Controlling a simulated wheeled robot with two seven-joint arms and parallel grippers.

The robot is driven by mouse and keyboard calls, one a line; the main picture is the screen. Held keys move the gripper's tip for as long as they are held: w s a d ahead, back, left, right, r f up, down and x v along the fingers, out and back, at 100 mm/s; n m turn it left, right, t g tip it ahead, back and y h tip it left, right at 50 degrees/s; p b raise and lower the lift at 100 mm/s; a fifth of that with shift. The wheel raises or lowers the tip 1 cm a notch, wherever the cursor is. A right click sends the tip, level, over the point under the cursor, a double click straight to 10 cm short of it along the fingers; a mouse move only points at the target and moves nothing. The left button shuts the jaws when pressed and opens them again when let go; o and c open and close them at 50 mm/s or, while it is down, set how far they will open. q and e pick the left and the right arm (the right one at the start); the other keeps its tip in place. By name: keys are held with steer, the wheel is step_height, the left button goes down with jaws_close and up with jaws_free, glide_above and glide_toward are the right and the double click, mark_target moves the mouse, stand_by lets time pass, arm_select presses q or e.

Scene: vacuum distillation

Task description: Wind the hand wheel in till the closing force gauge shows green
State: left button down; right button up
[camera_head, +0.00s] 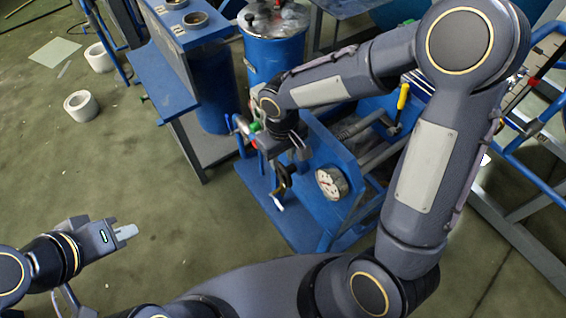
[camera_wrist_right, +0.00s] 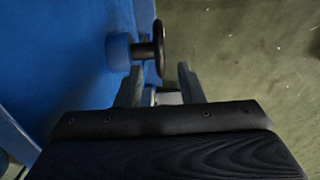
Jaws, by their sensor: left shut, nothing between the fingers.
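The closing force gauge (camera_head: 331,184) is a round pale dial on the blue press frame. Red marks show on its face, but its reading is too small to tell. The hand wheel (camera_wrist_right: 159,48) is a dark rim seen nearly edge-on in the right wrist view, on a short shaft from a blue boss. In the head view the dark wheel (camera_head: 280,182) is partly hidden below my right gripper (camera_head: 287,158). In the right wrist view that gripper (camera_wrist_right: 160,78) has its fingers apart, with the wheel just beyond the tips. My left gripper (camera_head: 127,232) is shut and empty, over the floor.
A blue drum (camera_head: 272,50) stands behind the press. A blue bench (camera_head: 160,80) stands to its left. White rolls (camera_head: 81,105) lie on the floor further left. A yellow-handled lever (camera_head: 402,98) rises behind the gauge. The floor between my left gripper and the press is clear.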

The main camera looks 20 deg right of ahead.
mark_target(284, 169)
step_height(284, 169, down, 6)
steer(key=shift+r, duration=0.2)
jaws_close()
steer(key=shift+f+b, duration=0.1)
steer(key=shift+b, duration=0.4)
steer(key=t+b, duration=0.1)
steer(key=b, duration=0.1)
steer(key=t+b, duration=0.1)
steer(key=b, duration=0.2)
steer(key=shift+s+d+f+y, duration=0.1)
steer(key=shift+s+f+y, duration=0.15)
steer(key=shift+y, duration=0.15)
steer(key=shift+s+r+b, duration=0.1)
steer(key=shift+r+b, duration=0.1)
steer(key=shift+b, duration=0.3)
steer(key=shift+r+t, duration=0.15)
steer(key=shift+t, duration=0.15)
